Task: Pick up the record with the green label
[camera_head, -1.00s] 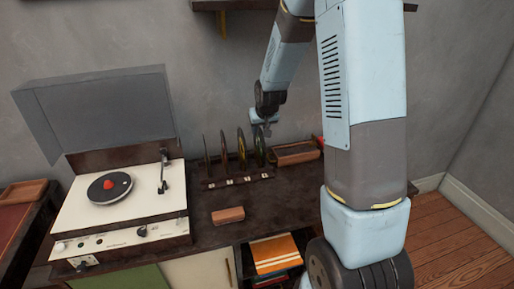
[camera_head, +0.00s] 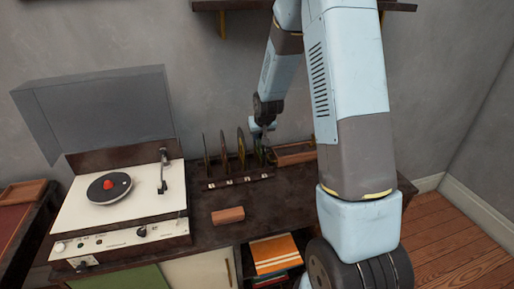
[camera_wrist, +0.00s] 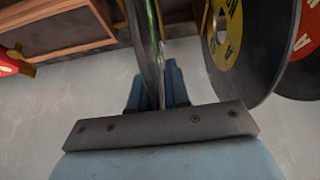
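The record with the green label (camera_wrist: 153,22) stands nearly edge-on in the wrist view, a thin strip of green showing on it. In the head view it is the rightmost record (camera_head: 257,152) in the rack (camera_head: 238,180). My gripper (camera_wrist: 157,95) reaches down from above, and its blue fingers stand apart on either side of this record. Whether either finger touches it is unclear. In the head view my gripper (camera_head: 264,133) is small and partly merges with the record's upper part.
A yellow-label record (camera_wrist: 228,30) stands close beside, with a red-label one (camera_wrist: 306,42) beyond. A wooden tray (camera_head: 293,157) lies right of the rack, close to the record. The wall is close behind.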

